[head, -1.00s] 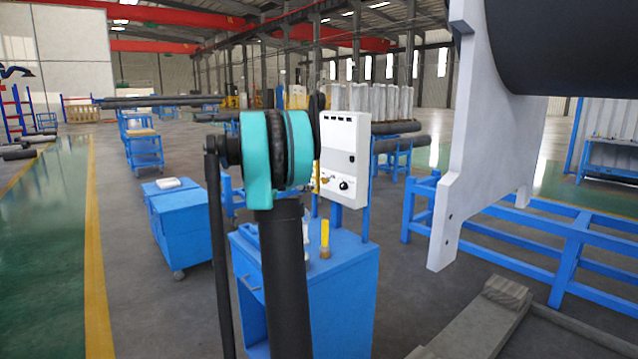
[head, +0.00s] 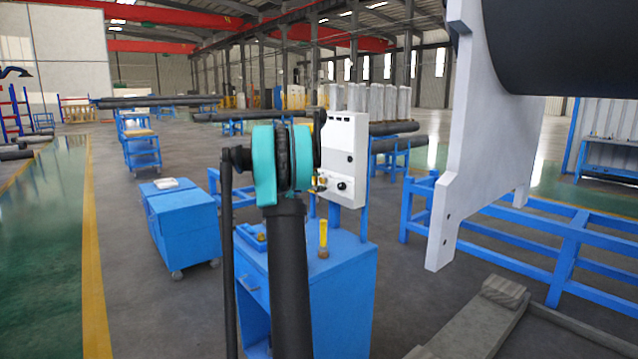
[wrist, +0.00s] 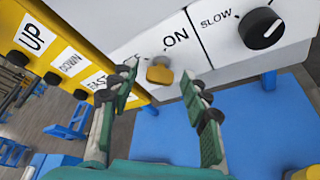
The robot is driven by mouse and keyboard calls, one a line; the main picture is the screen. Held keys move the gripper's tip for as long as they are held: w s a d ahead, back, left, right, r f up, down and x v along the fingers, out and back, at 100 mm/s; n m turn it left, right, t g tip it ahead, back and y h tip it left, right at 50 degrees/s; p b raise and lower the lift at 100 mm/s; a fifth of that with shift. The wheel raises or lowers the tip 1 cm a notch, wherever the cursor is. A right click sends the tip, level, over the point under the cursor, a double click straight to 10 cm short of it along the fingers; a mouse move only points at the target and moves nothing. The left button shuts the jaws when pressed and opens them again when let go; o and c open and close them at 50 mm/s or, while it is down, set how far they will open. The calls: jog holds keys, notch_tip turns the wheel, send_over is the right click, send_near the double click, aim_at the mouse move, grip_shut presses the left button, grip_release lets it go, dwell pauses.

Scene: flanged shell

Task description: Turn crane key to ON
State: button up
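The brass-yellow crane key (wrist: 159,73) sits in the white control panel (wrist: 208,38), below and left of the ON label (wrist: 176,38). My gripper (wrist: 160,80) is open, with one green-padded finger on each side of the key and visible gaps to it. I cannot tell the key's exact turn angle, as only its blunt head shows. In the head view the white control box (head: 343,150) stands on a blue cabinet; my arm hides most of my gripper there.
A black speed knob (wrist: 262,28) by a SLOW label is right of the key. A yellow pendant (wrist: 45,45) with UP and DOWN buttons is close on the left. The blue cabinet (head: 345,290) lies below, with a yellow-handled tool (head: 323,238) standing on its top.

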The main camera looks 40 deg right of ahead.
grip_shut()
jog(key=shift+f+m+t+h, duration=0.25)
jog(key=shift+m+h, duration=0.7)
jog(key=shift+m, duration=1.85)
jog(key=shift+f+m+t+h, duration=0.1)
jog(key=shift+m+t+h, duration=0.65)
jog(key=shift+m, duration=2.05)
jog(key=shift+f+m+t+h, duration=0.1)
jog(key=shift+m+h, duration=1.1)
jog(key=shift+m, duration=1.6)
jog(key=shift+o, duration=0.7)
grip_release()
